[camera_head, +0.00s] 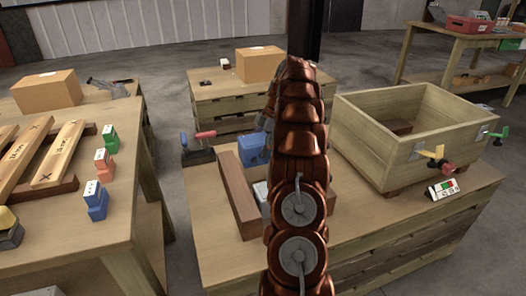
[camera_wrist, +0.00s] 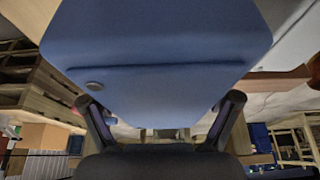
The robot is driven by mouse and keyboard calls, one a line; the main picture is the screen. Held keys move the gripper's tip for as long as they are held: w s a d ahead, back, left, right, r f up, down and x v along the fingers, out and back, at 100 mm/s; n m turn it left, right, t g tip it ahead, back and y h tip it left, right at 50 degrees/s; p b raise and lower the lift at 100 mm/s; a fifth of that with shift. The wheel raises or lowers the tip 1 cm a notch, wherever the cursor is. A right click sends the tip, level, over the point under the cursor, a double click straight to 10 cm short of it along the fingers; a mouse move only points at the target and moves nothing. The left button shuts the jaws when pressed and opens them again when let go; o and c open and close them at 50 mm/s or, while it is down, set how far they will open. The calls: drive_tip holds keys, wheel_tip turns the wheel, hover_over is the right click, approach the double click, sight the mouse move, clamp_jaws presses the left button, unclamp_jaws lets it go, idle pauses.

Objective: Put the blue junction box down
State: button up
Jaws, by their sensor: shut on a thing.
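The blue junction box (camera_wrist: 160,50) fills the upper part of the wrist view, between the two dark fingers of my gripper (camera_wrist: 160,105). My gripper is shut on it. In the head view a blue box (camera_head: 252,149) shows just left of my copper-coloured arm, above the middle wooden table (camera_head: 215,255). My arm hides its right side and most of my gripper. I cannot tell whether the box touches the table or a thing on it.
The left table (camera_head: 75,245) holds several small coloured blocks.

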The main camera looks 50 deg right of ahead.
drive_tip(key=shift+f+b, duration=0.5)
drive_tip(key=shift+f, duration=3.2)
drive_tip(key=shift+f, duration=0.1)
drive_tip(key=o, duration=1.6)
drive_tip(key=shift+c, duration=0.2)
drive_tip(key=p+v, duration=0.1)
drive_tip(key=v, duration=0.8)
drive_tip(key=shift+w, duration=0.1)
drive_tip(key=shift+p+v, duration=1)
drive_tip(key=shift+v, duration=0.55)
